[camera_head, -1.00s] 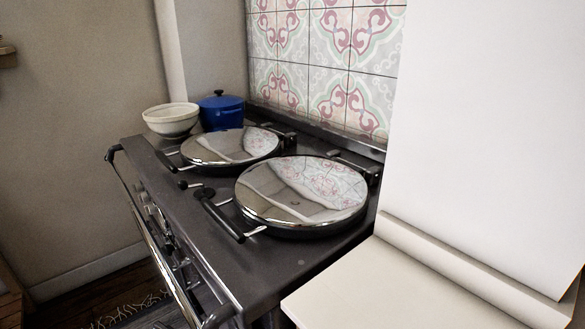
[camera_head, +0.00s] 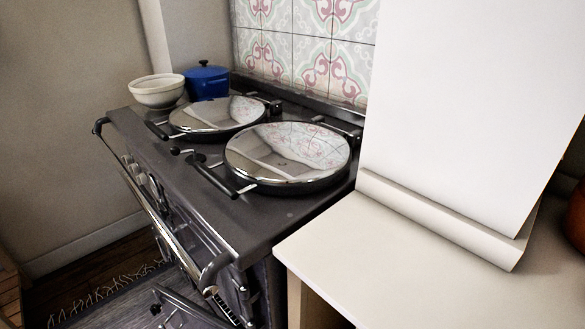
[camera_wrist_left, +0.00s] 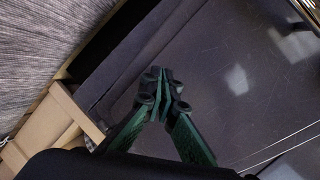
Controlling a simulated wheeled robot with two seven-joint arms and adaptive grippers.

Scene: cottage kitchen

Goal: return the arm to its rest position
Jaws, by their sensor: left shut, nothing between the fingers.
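My left gripper (camera_wrist_left: 163,92) shows in the left wrist view, with dark green fingers. Its fingertips meet and hold nothing. Behind it is a dark, flat, slightly shiny surface (camera_wrist_left: 225,85); I cannot tell for certain which part of the room it is. Neither of my arms shows in the head view, and my right gripper is in no view.
A dark range cooker (camera_head: 262,215) with two round chrome lids (camera_head: 287,155) stands at the middle left. A white bowl (camera_head: 157,92) and a blue pot (camera_head: 208,84) sit at its far end. A cream counter (camera_head: 370,262) is at the right. A fringed rug (camera_head: 95,305) lies on the floor.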

